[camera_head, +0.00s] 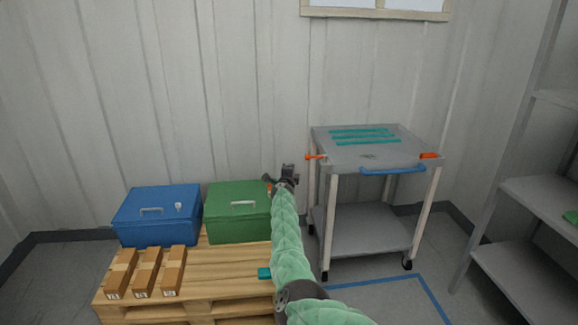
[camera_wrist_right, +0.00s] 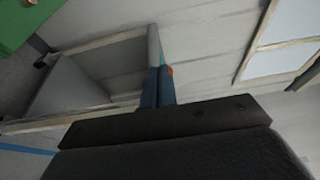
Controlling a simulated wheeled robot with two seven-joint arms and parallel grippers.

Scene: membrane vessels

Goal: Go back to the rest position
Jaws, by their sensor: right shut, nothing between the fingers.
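My right arm, in a green padded sleeve, reaches up from the bottom of the head view. Its gripper (camera_head: 285,178) is in front of the wall, between the green box and the grey cart. In the right wrist view the two fingers (camera_wrist_right: 157,85) are together with nothing between them. My left gripper is in neither view.
A grey cart (camera_head: 365,232) with teal strips (camera_head: 365,134) on top stands right of the gripper. A blue box (camera_head: 157,222), a green box (camera_head: 232,222) and small brown cartons (camera_head: 146,271) sit on a wooden pallet (camera_head: 218,270). Grey shelving (camera_head: 525,190) stands far right.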

